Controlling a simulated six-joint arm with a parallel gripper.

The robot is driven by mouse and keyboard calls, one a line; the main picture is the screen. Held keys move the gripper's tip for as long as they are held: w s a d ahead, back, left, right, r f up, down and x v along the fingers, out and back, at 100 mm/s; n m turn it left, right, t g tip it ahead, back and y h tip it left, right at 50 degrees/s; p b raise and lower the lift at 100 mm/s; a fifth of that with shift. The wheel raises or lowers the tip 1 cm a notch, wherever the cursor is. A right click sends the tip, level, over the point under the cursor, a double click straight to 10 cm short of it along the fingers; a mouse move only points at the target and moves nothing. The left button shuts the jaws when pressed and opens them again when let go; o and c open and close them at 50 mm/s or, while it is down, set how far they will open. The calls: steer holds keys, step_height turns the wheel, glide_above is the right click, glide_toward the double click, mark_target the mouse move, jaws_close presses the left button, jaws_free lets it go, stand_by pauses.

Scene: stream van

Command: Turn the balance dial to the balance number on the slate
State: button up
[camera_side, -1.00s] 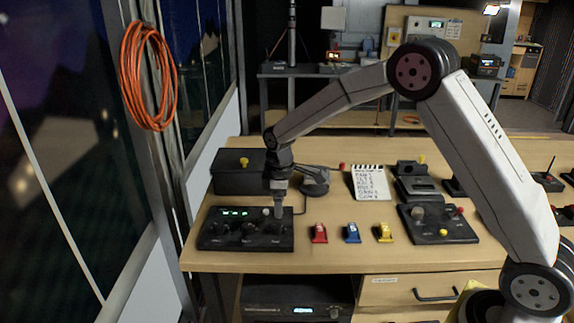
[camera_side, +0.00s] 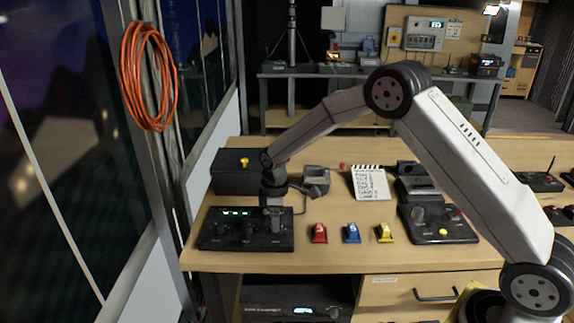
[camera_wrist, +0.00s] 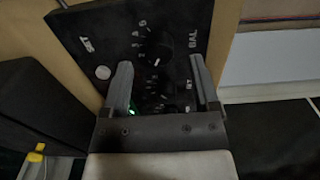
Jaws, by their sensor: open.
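The dark control panel (camera_side: 215,240) sits at the bench's left with a small green display. In the wrist view, a black dial (camera_wrist: 158,47) with a ring of white numbers is beside the letters BAL; its exact setting is unreadable. My gripper (camera_side: 272,226) is low over the panel's right part. In the wrist view my open gripper (camera_wrist: 161,62) has its fingers apart either side of the dial's line, tips near the dial's lower edge. Contact cannot be told. Another dial (camera_wrist: 157,88) shows between the fingers. The white slate (camera_side: 370,184) leans upright behind; its handwriting is too small to read.
A second control box (camera_side: 440,228) is farther right. A dark box (camera_side: 235,176) stands behind the panel. The bench's front strip is clear.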

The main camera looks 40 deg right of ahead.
steer(key=shift+f, duration=1.4)
jaws_close()
